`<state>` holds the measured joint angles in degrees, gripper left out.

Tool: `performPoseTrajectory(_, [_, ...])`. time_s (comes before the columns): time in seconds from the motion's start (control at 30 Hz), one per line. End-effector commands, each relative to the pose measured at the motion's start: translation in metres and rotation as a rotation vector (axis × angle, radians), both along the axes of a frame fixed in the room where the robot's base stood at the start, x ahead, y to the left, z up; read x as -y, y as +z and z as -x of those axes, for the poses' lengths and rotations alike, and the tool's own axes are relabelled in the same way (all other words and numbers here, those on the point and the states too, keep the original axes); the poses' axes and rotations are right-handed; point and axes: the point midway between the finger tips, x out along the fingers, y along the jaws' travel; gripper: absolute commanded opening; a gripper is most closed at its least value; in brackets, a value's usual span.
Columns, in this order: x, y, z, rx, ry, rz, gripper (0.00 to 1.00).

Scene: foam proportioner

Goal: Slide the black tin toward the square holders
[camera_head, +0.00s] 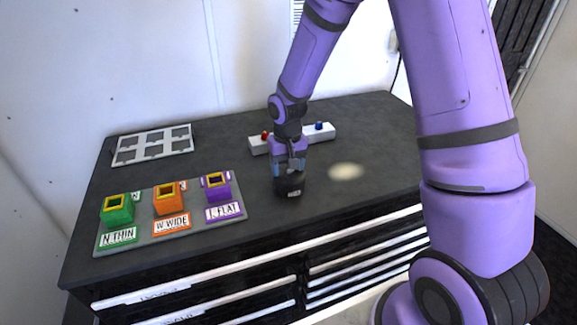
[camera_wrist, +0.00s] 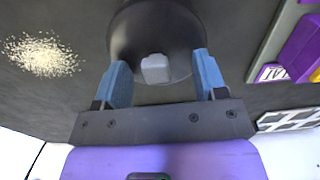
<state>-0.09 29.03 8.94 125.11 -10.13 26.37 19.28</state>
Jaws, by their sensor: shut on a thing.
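The black tin (camera_head: 288,186) stands on the dark worktop, right of the square holders. My gripper (camera_head: 290,165) reaches down to it from above and is shut on it. In the wrist view my gripper's blue fingers (camera_wrist: 162,75) sit on either side of the black tin (camera_wrist: 150,25), with a small grey block (camera_wrist: 155,68) on its near side. The square holders are green (camera_head: 117,209), orange (camera_head: 168,199) and purple (camera_head: 216,186), on a grey board (camera_head: 150,243) at the left. A gap of bare worktop lies between the tin and the board.
A pale grain patch (camera_head: 346,171) lies right of the tin; it also shows in the wrist view (camera_wrist: 42,55). A white bar (camera_head: 259,146) with red and blue knobs stands behind my gripper. A white frame (camera_head: 153,145) lies at the back left. Drawers are below the front edge.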

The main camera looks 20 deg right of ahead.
Motion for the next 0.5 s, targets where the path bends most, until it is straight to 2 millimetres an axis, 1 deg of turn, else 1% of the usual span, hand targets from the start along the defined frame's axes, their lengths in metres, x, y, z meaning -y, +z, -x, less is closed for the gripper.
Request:
performPoseTrajectory(0.03, [-0.0089,-0.0048,0.0042,-0.011,0.01,-0.008,0.32])
performPoseTrajectory(0.27, [-0.0089,-0.0048,0.0042,-0.011,0.01,-0.008,0.32])
performPoseTrajectory(0.3, [-0.0089,-0.0048,0.0042,-0.011,0.01,-0.008,0.68])
performPoseTrajectory(0.37, [-0.0087,-0.0049,0.0042,-0.011,0.01,-0.007,0.81])
performPoseTrajectory(0.4, [-0.0083,-0.0049,0.0043,-0.011,0.01,-0.007,0.9])
performPoseTrajectory(0.43, [-0.0078,-0.0049,0.0043,-0.012,0.01,-0.006,0.95])
performPoseTrajectory(0.5, [-0.0066,-0.005,0.0043,-0.012,0.009,-0.005,0.95])
